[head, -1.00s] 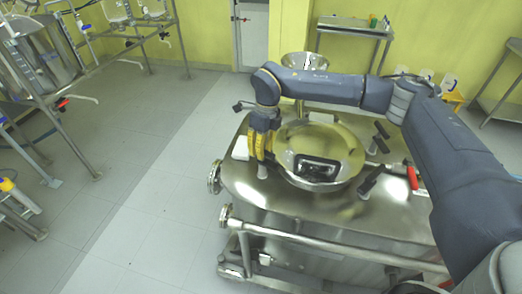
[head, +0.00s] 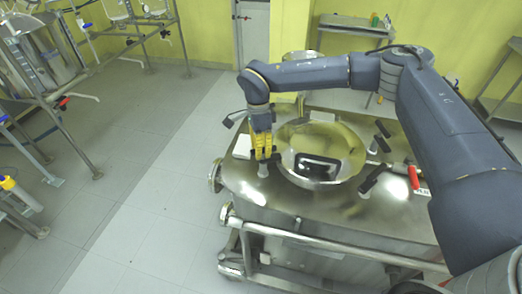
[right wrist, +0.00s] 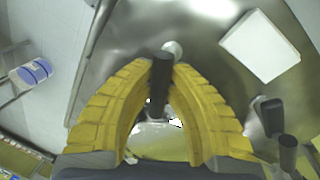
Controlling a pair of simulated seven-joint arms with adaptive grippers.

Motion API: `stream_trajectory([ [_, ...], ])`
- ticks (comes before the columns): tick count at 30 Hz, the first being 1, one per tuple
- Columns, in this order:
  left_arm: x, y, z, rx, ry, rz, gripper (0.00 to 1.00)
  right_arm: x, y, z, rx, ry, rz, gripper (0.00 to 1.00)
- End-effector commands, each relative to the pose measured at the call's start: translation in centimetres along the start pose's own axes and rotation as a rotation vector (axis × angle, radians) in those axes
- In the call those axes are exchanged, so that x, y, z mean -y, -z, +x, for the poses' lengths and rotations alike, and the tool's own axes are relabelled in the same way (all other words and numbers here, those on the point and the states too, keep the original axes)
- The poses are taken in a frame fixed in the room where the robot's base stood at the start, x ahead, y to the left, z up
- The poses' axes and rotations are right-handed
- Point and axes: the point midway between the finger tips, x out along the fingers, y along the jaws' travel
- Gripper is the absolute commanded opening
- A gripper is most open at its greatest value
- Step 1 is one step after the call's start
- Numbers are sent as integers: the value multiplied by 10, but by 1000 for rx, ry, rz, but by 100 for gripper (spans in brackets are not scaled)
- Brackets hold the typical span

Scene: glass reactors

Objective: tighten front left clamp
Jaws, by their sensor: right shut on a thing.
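The steel vessel's round lid (head: 345,145) has a black handle frame on top and several black clamp handles around its rim. My right gripper (head: 262,157) points down at the lid's left front edge. Its yellow fingers are shut on the front left clamp, hiding most of it in the head view. A pale end of the clamp (head: 262,171) shows below the fingertips. In the right wrist view the clamp's dark cylindrical handle (right wrist: 162,72) stands between the fingertips (right wrist: 162,75). My left gripper is not in view.
Another black clamp handle (head: 371,180) stands at the lid's front right. A red handle (head: 414,177) lies farther right. A white block (head: 242,147) rests left of the gripper on the steel top. Pipe racks stand at the left; the floor between is clear.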

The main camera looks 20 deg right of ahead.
Motion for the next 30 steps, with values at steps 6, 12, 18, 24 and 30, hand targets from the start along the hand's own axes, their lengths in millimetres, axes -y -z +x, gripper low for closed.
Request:
stream_trajectory([
  [6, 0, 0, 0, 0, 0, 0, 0, 0, 0, 0, -17, 1, -82, 0],
  [12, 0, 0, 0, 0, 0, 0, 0, -1, 0, 0, -23, 1, -118, 0],
  [18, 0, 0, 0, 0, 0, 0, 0, -1, 0, 0, -24, 1, -127, 0],
  [24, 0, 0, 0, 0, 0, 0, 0, -1, 0, 0, -24, 1, -127, 0],
  [30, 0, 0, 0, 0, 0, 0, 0, -1, 0, 0, -24, 1, -126, 32],
])
